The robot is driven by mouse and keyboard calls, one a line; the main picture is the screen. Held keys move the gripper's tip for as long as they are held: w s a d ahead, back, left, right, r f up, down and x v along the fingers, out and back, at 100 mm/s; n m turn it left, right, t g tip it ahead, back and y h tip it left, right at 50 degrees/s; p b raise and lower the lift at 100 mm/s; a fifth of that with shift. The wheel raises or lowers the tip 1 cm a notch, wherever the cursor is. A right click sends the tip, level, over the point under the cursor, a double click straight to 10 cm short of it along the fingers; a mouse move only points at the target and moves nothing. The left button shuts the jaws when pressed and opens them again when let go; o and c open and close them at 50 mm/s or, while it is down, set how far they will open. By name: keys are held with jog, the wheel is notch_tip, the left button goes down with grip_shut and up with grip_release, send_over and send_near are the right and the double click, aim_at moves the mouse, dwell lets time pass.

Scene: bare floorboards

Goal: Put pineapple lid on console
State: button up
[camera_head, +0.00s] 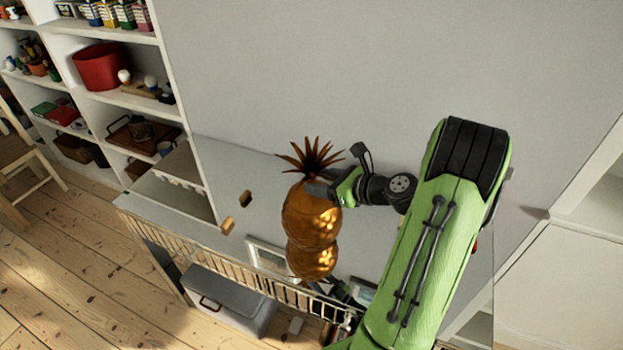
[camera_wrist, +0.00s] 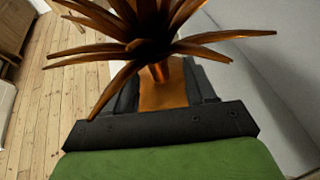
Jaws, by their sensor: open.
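The pineapple lid (camera_head: 311,158) has a crown of spiky brown-copper leaves and tops the golden pineapple (camera_head: 310,218), which shows two rounded bulges, one above the other. I cannot tell where the lid's lower edge meets the body. The pineapple stands upright over the light grey console (camera_head: 240,172); its foot is unclear. My gripper (camera_head: 318,188) is at the lid's neck, just under the leaves. In the wrist view, the leaves (camera_wrist: 150,45) spread over my open gripper (camera_wrist: 163,88), and copper-coloured neck shows between its fingers. The fingertips are partly hidden by leaves.
Two small brown pieces (camera_head: 236,212) lie on the console left of the pineapple. Picture frames (camera_head: 268,257) are by its front edge. A slatted rail (camera_head: 200,262) runs along the front, with a grey box (camera_head: 228,298) below.

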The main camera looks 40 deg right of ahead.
jog(key=b+x, duration=0.1)
jog(key=x, duration=0.4)
jog(key=shift+w+a+f, duration=0.1)
jog(key=shift+w+f, duration=0.1)
jog(key=shift+f, duration=0.1)
jog(key=shift+s+r, duration=0.1)
jog(key=shift+c, duration=0.3)
grip_shut()
